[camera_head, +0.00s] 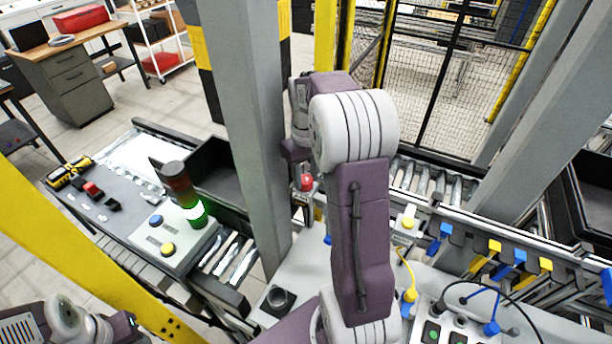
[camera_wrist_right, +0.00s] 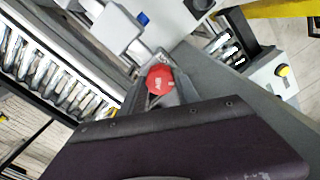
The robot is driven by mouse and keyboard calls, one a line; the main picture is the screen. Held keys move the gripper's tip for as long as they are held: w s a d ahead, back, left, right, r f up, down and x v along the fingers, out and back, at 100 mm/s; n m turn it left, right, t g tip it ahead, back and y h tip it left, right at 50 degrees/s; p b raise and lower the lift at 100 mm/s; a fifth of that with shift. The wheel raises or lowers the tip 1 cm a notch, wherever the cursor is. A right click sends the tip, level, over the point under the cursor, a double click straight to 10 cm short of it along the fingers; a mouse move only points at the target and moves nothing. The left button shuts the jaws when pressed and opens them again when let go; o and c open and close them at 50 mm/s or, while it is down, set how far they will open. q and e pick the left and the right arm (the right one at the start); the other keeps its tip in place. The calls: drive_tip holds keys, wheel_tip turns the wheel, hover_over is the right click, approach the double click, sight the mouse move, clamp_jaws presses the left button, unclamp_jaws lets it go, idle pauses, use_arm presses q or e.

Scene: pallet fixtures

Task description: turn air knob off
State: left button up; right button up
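The air knob (camera_head: 306,183) is a small red knob on a fixture beside the grey post. In the right wrist view the red knob (camera_wrist_right: 160,80) is near the middle, just beyond the dark edge of my own wrist. My right gripper (camera_head: 299,163) is pointed down close above the knob. Its fingertips are small and partly hidden, so I cannot tell whether they touch the knob or how far they are apart. My left arm shows only at the lower left corner, and its gripper is out of view.
A grey post (camera_head: 258,110) stands just left of the knob. A stack light (camera_head: 184,190) with its green part lit stands on a button box (camera_head: 175,235) to the left. A roller conveyor (camera_head: 425,180) runs behind. Blue and yellow fittings line a rail at the right.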

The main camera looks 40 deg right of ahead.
sight(305, 179)
drive_tip(key=o, duration=0.4)
drive_tip(key=shift+w, duration=0.1)
wheel_tip(305, 179, up, 9)
drive_tip(key=shift+r+b, duration=0.1)
drive_tip(key=shift+b, duration=0.45)
